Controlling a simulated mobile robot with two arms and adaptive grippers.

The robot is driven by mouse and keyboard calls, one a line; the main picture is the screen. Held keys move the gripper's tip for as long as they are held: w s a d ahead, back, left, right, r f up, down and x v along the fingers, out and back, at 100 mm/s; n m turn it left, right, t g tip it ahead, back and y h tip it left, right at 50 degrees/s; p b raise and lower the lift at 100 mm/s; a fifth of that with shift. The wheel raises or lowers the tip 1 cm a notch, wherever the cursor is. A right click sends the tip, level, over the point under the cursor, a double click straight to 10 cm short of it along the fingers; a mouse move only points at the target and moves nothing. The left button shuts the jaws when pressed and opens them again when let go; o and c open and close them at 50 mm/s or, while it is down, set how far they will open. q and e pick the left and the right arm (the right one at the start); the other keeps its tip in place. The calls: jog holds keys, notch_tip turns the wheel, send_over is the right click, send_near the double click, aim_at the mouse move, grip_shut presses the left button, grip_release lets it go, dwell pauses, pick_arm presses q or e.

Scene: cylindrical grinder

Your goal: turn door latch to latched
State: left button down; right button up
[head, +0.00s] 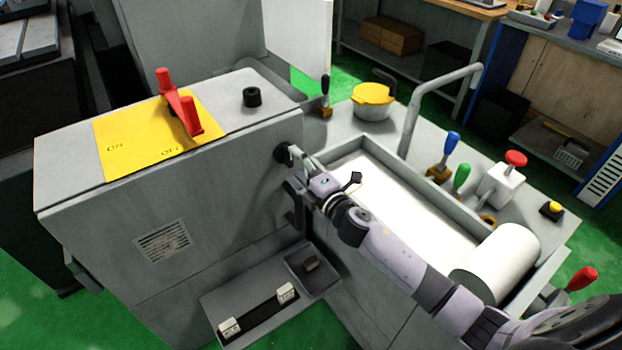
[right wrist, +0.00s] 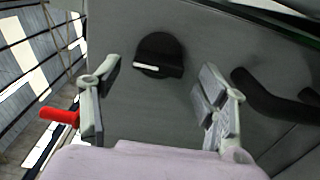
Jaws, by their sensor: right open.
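The door latch looks like a round black knob (right wrist: 158,52) with a white pointer line, on the grey cabinet side in the right wrist view. In the head view the knob (head: 283,153) sits on the cabinet's right face, partly covered by my gripper. My right gripper (head: 301,164) is open in front of it. In the right wrist view its two fingers (right wrist: 160,82) stand apart, one on each side of the knob; I cannot tell whether they touch it. The pointer lies nearly level, pointing left. My left gripper is not in view.
A black bar handle (right wrist: 270,97) is right of the knob, close to the right finger; it also shows below the gripper in the head view (head: 294,206). A red lever switch (head: 180,103) stands on the cabinet top. A white tray with coloured levers (head: 450,148) lies right.

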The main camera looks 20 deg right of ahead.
jog(key=v, duration=1)
jog(key=shift+s, duration=0.1)
